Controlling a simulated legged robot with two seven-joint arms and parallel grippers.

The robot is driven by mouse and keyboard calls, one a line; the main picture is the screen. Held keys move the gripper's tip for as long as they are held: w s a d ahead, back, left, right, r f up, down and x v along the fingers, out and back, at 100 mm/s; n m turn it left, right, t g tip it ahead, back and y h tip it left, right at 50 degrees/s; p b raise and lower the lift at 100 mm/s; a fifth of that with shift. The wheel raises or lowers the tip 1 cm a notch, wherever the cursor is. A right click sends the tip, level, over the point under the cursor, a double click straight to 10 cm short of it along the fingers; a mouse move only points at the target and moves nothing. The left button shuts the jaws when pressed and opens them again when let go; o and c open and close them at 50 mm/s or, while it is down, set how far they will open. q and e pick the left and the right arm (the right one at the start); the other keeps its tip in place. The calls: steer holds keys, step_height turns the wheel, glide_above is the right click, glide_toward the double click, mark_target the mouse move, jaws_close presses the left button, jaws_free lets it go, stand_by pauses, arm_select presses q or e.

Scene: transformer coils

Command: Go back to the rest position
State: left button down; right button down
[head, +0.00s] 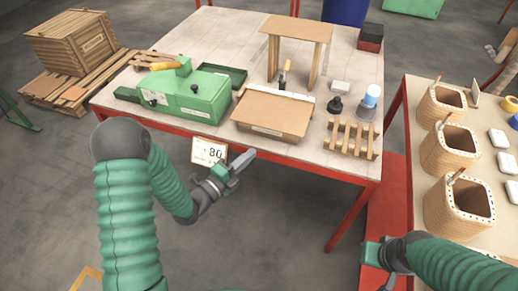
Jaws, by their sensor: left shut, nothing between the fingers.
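My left gripper (238,163) is shut and empty. It is in front of the near edge of the main table (225,42), in the middle of the head view, beside a white card marked 80 (208,151). My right gripper (372,264) shows at the bottom right, low in front of the right-hand table. Its fingers are hard to make out, so I cannot tell whether it is open or shut.
The main table holds a green machine (185,95), a brown board (272,113), a wooden rack (350,139) and a small wooden stand (297,28). Several wound coils (447,150) stand on the right-hand table. A crate (72,42) sits on a pallet at the left. Grey floor lies below.

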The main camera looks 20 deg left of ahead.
arm_select(q)
steer(key=s+r+n+g+y+p, duration=0.3)
steer(key=s+n+g, duration=0.4)
steer(key=s+n, duration=0.3)
steer(key=s+r+n+g+y+p, duration=0.4)
steer(key=s+n+p, duration=0.4)
steer(key=s+n, duration=0.2)
steer(key=r+n+g, duration=0.1)
steer(key=n+g, duration=0.1)
steer(key=shift+s+n+g, duration=0.2)
steer(key=shift+n+g, duration=0.2)
